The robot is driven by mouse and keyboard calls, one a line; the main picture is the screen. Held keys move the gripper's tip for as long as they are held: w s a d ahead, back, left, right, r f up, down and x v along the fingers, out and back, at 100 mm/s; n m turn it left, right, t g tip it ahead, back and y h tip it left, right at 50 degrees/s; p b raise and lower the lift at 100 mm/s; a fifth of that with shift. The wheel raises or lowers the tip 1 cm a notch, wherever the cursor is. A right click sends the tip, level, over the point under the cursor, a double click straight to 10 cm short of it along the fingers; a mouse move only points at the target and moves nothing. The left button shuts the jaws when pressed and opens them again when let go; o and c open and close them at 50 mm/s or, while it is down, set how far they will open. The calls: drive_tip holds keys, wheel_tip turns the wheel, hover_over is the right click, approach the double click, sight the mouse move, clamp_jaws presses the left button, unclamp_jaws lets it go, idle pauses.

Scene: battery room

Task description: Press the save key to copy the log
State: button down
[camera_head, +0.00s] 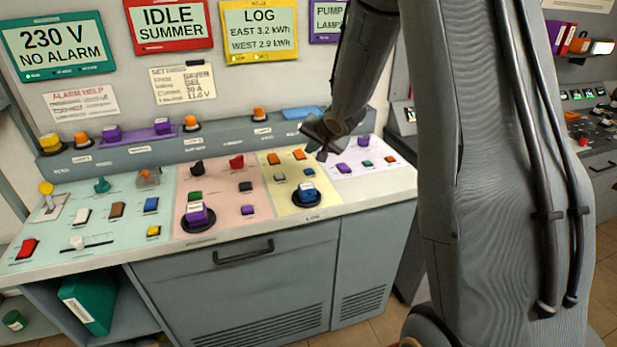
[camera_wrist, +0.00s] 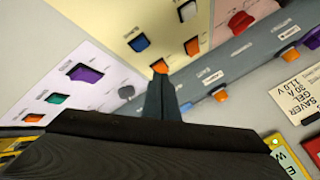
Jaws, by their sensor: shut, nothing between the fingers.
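The yellow log panel (camera_head: 290,205) lies on the sloped console. Key labels are too small to read, so I cannot tell which is the save key. My gripper (camera_head: 321,155) is shut and empty above the console, by the panel's back right corner. In the wrist view its fingertips (camera_wrist: 162,84) appear just beside one orange key, partly covering the view there; I cannot tell whether they touch.
The yellow log screen (camera_head: 260,30) reads EAST 3.2 kWh, WEST 2.9 kWh. A white panel (camera_head: 345,155) with purple, teal and orange keys lies to the right. A pink panel (camera_head: 220,180) with a purple knob lies to the left.

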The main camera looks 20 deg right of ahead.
sight(311, 172)
wheel_tip(311, 172, down, 4)
drive_tip(key=b, duration=0.3)
drive_tip(key=shift+r, duration=0.2)
drive_tip(key=shift+f+b, duration=0.3)
drive_tip(key=shift+f, duration=0.1)
drive_tip(key=shift+f, duration=0.1)
idle(1.4)
drive_tip(key=shift+f, duration=0.25)
drive_tip(key=shift+f, duration=0.5)
idle(0.6)
drive_tip(key=shift+r, duration=0.15)
idle(0.3)
drive_tip(key=shift+r+p, duration=0.75)
drive_tip(key=shift+p, duration=0.35)
